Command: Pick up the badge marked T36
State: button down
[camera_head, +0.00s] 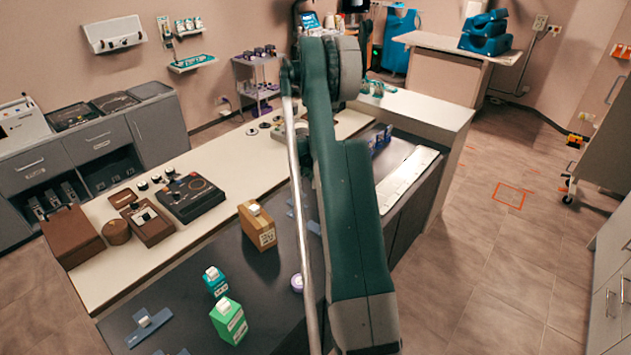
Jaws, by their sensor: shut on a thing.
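My arm crosses the middle of the head view and hides part of the counter behind it. My gripper is not visible, so what its jaws hold cannot be seen. No badge can be made out as T36; the markings are too small to read. On the dark worktop (185,282) stand a tan block (258,227) with a printed label, a teal box (215,281) and a green box (229,321). A blue-grey holder (148,328) with a white piece lies at the front left.
A black control box (190,197), a brown box (73,234) and a brown round pot (116,232) stand on the pale ledge. A white counter (433,107) lies behind my arm. Floor is open at right, near an orange marked square (510,196).

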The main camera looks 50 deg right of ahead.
jog(key=shift+r, duration=4.7)
